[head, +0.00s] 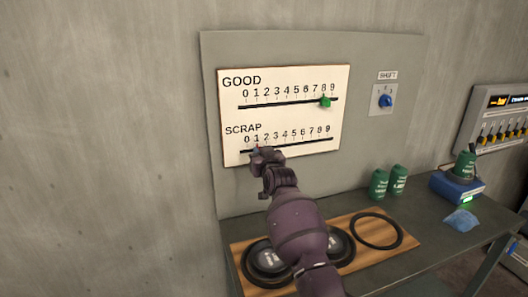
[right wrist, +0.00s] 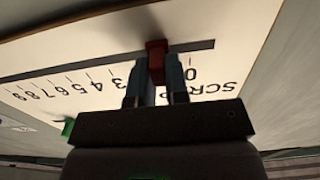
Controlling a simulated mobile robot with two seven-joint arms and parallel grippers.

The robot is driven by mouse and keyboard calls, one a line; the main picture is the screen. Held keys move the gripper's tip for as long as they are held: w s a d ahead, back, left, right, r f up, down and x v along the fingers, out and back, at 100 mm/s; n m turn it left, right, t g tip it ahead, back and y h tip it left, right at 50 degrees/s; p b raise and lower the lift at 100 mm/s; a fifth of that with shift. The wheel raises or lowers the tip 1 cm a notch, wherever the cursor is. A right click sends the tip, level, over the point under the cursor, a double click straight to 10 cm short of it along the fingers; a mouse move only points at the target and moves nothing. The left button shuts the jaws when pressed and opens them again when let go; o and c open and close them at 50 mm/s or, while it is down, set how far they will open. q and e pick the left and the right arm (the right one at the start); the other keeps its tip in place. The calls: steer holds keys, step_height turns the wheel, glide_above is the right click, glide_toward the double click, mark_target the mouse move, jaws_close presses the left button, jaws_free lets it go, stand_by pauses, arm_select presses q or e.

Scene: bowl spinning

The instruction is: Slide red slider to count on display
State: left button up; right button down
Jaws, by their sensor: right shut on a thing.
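The white board (head: 300,75) on the wall panel has a GOOD scale above a SCRAP scale, each numbered 0 to 9. The red slider (right wrist: 156,55) is on the SCRAP track (head: 305,141). My right gripper (head: 260,155) is shut on it, fingers on both sides. The green slider (head: 325,102) stands near 8 on the GOOD track. A display (head: 508,100) at the far right is too small to read. My left gripper is out of view.
A SHIFT knob (head: 385,100) is right of the board. Below, a table (head: 440,238) carries a wooden board with black rings (head: 376,230), green cans (head: 378,184), a blue device (head: 452,187) with a can on it, and a blue cloth-like item (head: 461,220).

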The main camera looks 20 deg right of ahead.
stand_by(0.3)
steer(key=c, duration=1.1)
jaws_free()
steer(key=shift+s, duration=0.1)
steer(key=shift+s+d, duration=0.2)
steer(key=shift+s, duration=5.15)
